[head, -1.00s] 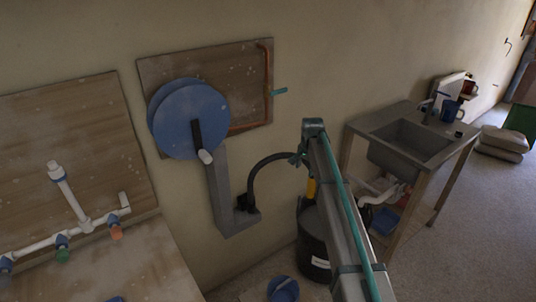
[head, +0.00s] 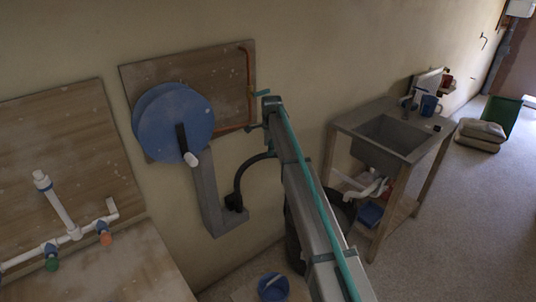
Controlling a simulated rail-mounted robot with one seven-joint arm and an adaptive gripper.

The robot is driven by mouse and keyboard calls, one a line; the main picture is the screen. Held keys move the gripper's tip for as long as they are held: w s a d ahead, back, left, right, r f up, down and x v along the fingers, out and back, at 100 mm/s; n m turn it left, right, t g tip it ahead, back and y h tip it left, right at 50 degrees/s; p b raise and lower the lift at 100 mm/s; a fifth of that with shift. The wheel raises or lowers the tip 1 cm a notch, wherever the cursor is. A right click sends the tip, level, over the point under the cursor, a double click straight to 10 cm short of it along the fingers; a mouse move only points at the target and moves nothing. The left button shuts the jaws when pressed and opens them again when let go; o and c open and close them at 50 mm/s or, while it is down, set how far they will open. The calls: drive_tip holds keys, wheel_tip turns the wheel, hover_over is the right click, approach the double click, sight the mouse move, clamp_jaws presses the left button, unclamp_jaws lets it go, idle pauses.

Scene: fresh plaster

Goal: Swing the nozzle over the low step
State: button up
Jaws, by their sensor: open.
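I cannot make out a nozzle for certain. A black curved hose (head: 243,178) rises from a dark fitting on the grey wall bracket (head: 207,195) and passes behind a long grey beam (head: 308,215), which looks like my arm. A teal line runs along the beam. The hose's far end is hidden there. My gripper is not clearly seen; the beam's far end (head: 272,103) hides what is behind it, and only a small dark piece pokes out on its left. I cannot pick out the low step with certainty.
A blue reel (head: 172,120) with a crank is mounted before a wall board (head: 225,75). A blue bucket (head: 273,287) stands on the floor. A dark tub (head: 294,245) is mostly behind the beam. A sink bench (head: 360,118) stands right.

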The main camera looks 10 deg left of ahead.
drive_tip(key=f, duration=0.2)
drive_tip(key=f+p, duration=0.1)
drive_tip(key=w+f, duration=0.1)
drive_tip(key=f, duration=0.1)
drive_tip(key=shift+a+f+p, duration=0.2)
drive_tip(key=shift+f+p, duration=0.1)
drive_tip(key=shift+f, duration=0.05)
clamp_jaws()
